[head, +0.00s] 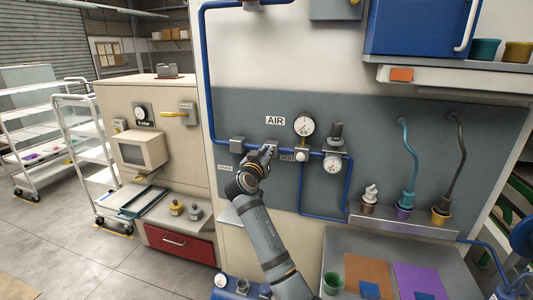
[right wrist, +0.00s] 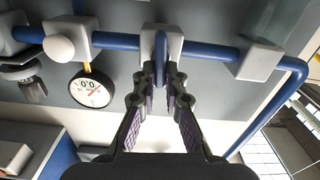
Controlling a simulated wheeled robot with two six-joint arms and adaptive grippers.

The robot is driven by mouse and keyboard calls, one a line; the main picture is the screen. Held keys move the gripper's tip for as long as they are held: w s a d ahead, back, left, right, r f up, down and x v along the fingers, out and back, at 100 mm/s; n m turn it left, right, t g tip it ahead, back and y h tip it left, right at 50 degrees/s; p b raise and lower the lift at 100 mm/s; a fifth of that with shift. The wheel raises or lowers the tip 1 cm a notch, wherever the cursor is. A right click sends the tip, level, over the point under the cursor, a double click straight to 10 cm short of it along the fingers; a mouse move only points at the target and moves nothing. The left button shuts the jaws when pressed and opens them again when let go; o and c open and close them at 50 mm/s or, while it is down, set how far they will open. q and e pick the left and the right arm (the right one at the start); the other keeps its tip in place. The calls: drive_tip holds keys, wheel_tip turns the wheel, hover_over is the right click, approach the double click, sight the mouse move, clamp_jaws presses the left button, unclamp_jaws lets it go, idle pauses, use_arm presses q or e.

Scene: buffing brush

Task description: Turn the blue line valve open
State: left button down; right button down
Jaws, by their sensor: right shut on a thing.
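The blue line (head: 310,152) runs along the grey panel under the AIR label (head: 275,121). In the right wrist view, the valve's light grey body (right wrist: 174,42) sits on the blue pipe (right wrist: 215,49). Its blue handle (right wrist: 160,48) stands out from the body and looks upright, across the pipe. My right gripper (right wrist: 163,75) is shut on the handle, one dark finger on each side. In the head view my right gripper (head: 266,152) is at the pipe and covers most of the valve. My left gripper is not in view.
A round gauge (head: 304,125) and a second gauge (head: 333,162) are right of my gripper. A grey block (head: 237,145) on the pipe is close on its left. Hanging brushes (head: 409,175) and a bench with orange (head: 367,272) and purple (head: 420,280) mats are at right.

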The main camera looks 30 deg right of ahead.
drive_tip(key=shift+w+a+f+n+p, duration=0.2)
drive_tip(key=shift+n+p, duration=0.65)
drive_tip(key=shift+n, duration=1.95)
drive_tip(key=shift+w+a+f+n+p, duration=0.25)
drive_tip(key=shift+n+p, duration=0.65)
drive_tip(key=shift+n, duration=1.9)
drive_tip(key=shift+w+f+n+p, duration=0.1)
drive_tip(key=shift+f+n+p, duration=0.5)
drive_tip(key=shift+n, duration=2.2)
drive_tip(key=shift+r+p, duration=0.3)
drive_tip(key=c, duration=1.4)
unclamp_jaws()
drive_tip(key=shift+d+f, duration=0.1)
drive_tip(key=shift+d, duration=0.05)
